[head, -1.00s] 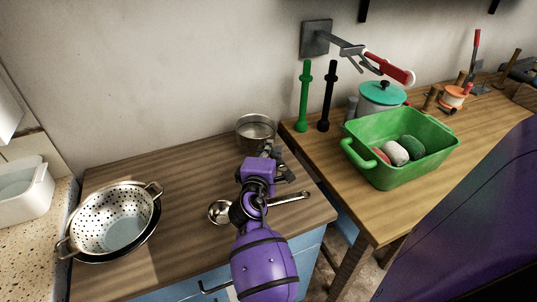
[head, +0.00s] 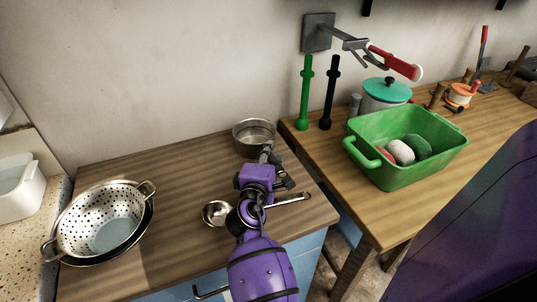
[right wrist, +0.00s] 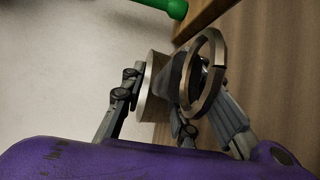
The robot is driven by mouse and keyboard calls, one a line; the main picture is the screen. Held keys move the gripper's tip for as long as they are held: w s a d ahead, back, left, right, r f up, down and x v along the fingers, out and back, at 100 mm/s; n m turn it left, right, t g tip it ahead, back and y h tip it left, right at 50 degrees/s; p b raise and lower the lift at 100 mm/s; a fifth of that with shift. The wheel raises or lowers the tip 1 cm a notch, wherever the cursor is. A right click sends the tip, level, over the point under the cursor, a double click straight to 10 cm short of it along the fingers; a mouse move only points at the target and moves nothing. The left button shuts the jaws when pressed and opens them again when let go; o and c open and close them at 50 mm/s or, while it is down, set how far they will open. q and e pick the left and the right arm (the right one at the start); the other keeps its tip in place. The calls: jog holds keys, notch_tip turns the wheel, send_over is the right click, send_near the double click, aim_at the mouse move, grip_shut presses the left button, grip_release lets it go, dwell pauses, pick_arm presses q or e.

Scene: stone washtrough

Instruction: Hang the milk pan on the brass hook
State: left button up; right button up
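The milk pan (head: 254,137) is a small metal pan standing upright at the back of the dark wooden worktop, near the wall. My right gripper (head: 275,165) is just in front of it, on its near side. In the right wrist view, the fingers (right wrist: 178,100) are spread apart, with the pan's side (right wrist: 153,86) and a ring-shaped part (right wrist: 207,75), seemingly the handle's end, between them. I cannot tell whether a finger touches it. No brass hook can be made out. My left gripper is not in view.
A ladle (head: 216,213) lies under my right arm. A colander (head: 103,222) stands left. The right-hand table holds a green tub (head: 405,165) and a teal-lidded pot (head: 385,95). A grey wall bracket (head: 319,33) carries a red-handled piece (head: 393,62). Worktop left of the pan is clear.

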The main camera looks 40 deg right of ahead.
jog(key=shift+s+f, duration=0.1)
jog(key=b+v, duration=0.1)
jog(key=v, duration=0.5)
jog(key=shift+s+a+r, duration=0.1)
jog(key=shift+a+r, duration=0.1)
jog(key=shift+a, duration=0.15)
jog(key=shift+s+a+r, duration=0.15)
jog(key=shift+s+a, duration=0.15)
jog(key=shift+a, duration=0.05)
